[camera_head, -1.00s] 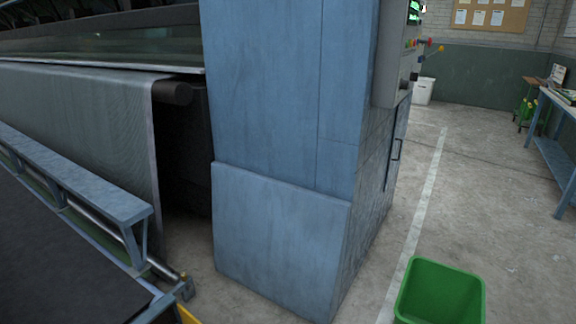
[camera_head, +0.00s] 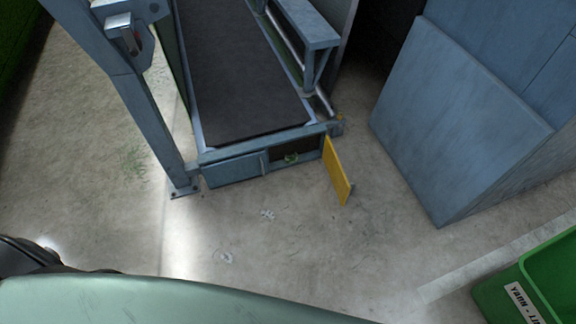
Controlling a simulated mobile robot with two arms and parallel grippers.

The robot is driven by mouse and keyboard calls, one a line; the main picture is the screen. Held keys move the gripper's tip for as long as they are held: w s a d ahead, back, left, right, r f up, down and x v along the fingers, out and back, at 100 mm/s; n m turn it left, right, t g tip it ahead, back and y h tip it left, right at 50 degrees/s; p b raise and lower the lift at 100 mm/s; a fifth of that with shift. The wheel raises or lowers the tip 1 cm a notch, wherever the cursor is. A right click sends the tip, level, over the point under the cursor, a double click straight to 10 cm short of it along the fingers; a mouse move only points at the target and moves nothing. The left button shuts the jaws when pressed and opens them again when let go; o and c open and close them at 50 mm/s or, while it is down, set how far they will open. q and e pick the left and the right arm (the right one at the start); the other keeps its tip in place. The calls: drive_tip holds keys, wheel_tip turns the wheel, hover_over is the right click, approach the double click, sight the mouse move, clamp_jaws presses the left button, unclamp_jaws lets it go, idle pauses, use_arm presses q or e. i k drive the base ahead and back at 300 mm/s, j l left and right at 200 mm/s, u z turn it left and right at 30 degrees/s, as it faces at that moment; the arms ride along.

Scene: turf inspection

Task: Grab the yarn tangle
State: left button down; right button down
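A small green tangle (camera_head: 291,158), which looks like the yarn, sits in a dark opening in the low end of the machine. The opening is beside a grey-blue panel (camera_head: 234,170), and a yellow flap (camera_head: 337,170) stands swung out at its right side. The tangle is small in the picture, and how far it reaches inside is hidden. Neither of my grippers shows. A dark part at the lower left edge and a pale green surface along the bottom appear to be my own body.
A dark flat belt (camera_head: 240,85) runs back from the opening. A blue-grey post (camera_head: 150,120) stands at its left, a large blue cabinet (camera_head: 460,110) at right. A green bin (camera_head: 545,280) with a "YARN" label is at lower right. The concrete floor (camera_head: 270,235) in front is clear.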

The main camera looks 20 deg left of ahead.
sight(289, 160)
drive_tip(key=i+l+u, duration=0.4)
drive_tip(key=u, duration=0.2)
drive_tip(key=i+l+u, duration=0.15)
drive_tip(key=l+u, duration=0.2)
drive_tip(key=i+l+u, duration=0.1)
drive_tip(key=l+u, duration=0.2)
drive_tip(key=l, duration=0.15)
drive_tip(key=i+l+u, duration=0.1)
drive_tip(key=l+u, duration=0.2)
